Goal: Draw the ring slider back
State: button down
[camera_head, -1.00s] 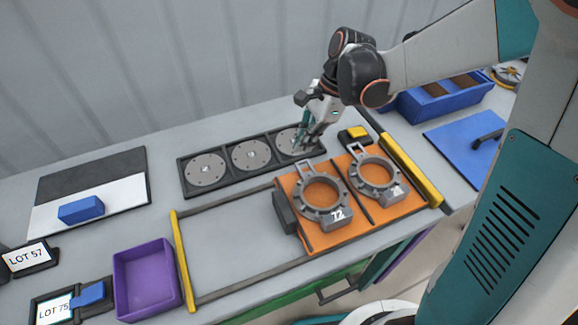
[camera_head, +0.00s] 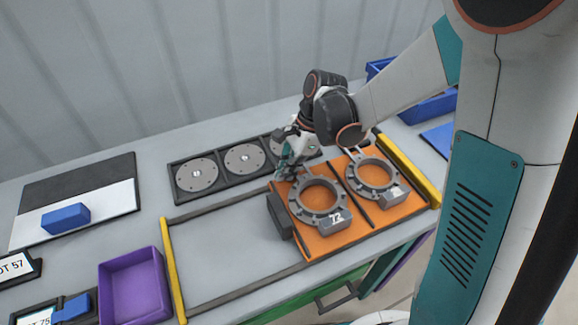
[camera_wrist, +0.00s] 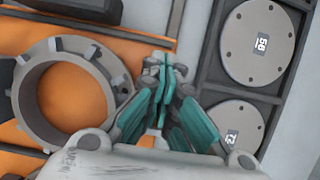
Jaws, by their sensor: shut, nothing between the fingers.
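The ring slider is an orange plate (camera_head: 322,240) on dark rails, at the right end of its frame in the head view. Two grey rings sit on it: the ring tagged 72 (camera_head: 296,207) and a second ring (camera_head: 350,183) to its right, its tag hard to read. In the wrist view one grey ring (camera_wrist: 26,98) lies left of my fingers over the orange plate (camera_wrist: 75,95). My gripper (camera_head: 282,176) is shut and empty, by the plate's back edge near the tagged ring's handle. In the wrist view its fingertips (camera_wrist: 165,68) meet; contact with the handle is unclear.
A dark tray of grey discs (camera_head: 245,159) stands behind the slider. Yellow bars (camera_head: 173,270) end the rails, with bare bench between them left of the plate. A purple bin (camera_head: 134,287) and a blue block (camera_head: 66,218) are further left.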

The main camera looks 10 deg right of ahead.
dwell(0.3)
jog(key=s+a, duration=0.2)
jog(key=a, duration=0.6)
jog(key=s+a, duration=0.2)
jog(key=a, duration=0.6)
jog(key=s+a, duration=0.3)
jog(key=a, duration=0.5)
jog(key=shift+a, duration=0.1)
